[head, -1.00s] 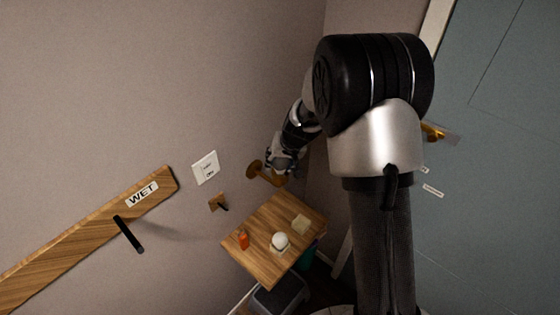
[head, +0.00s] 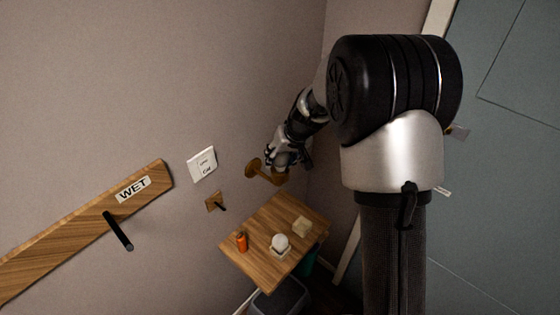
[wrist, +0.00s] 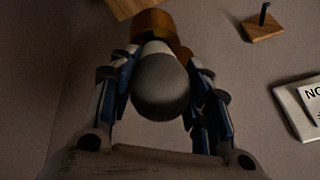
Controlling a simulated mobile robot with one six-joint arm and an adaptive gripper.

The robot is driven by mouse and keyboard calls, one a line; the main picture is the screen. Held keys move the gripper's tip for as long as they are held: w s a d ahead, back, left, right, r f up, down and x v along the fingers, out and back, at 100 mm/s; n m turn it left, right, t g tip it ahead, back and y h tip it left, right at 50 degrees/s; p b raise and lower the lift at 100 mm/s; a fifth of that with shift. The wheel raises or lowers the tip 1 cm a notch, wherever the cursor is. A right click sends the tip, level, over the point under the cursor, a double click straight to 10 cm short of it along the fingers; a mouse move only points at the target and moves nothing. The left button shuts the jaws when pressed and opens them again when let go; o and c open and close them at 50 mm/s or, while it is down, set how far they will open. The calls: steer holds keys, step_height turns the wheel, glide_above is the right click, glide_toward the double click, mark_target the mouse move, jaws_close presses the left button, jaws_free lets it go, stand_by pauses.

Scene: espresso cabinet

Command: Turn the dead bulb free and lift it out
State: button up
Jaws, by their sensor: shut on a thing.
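The dead bulb (wrist: 160,88) is a dark grey globe with a paler neck in the wrist view. My gripper (wrist: 160,76) is shut on it, one finger on each side. The bulb's neck meets the brass-coloured lamp socket (wrist: 152,22) beyond it; I cannot tell whether it is still threaded in. In the head view the brass wall lamp (head: 254,164) sticks out from the wall, and my gripper (head: 284,158) is at its outer end, covering most of the bulb.
A white switch plate (head: 202,164), a wooden peg (head: 214,201) and a "WET" board (head: 80,228) are on the wall.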

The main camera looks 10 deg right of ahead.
stand_by(0.4)
steer(key=shift+f+n+y+b, duration=0.1)
steer(key=shift+n+y+b, duration=0.3)
steer(key=shift+n+b, duration=1.05)
steer(key=shift+g+b, duration=0.3)
steer(key=shift+b, duration=0.25)
steer(key=shift+n+y+b, duration=0.3)
steer(key=shift+n+b, duration=0.25)
steer(key=shift+b, duration=0.1)
steer(key=shift+n+g, duration=0.4)
steer(key=shift+n, duration=0.2)
steer(key=shift+n+g+y+b, duration=0.4)
steer(key=shift+n+y+b, duration=0.1)
steer(key=shift+n, duration=0.7)
steer(key=shift+s, duration=0.1)
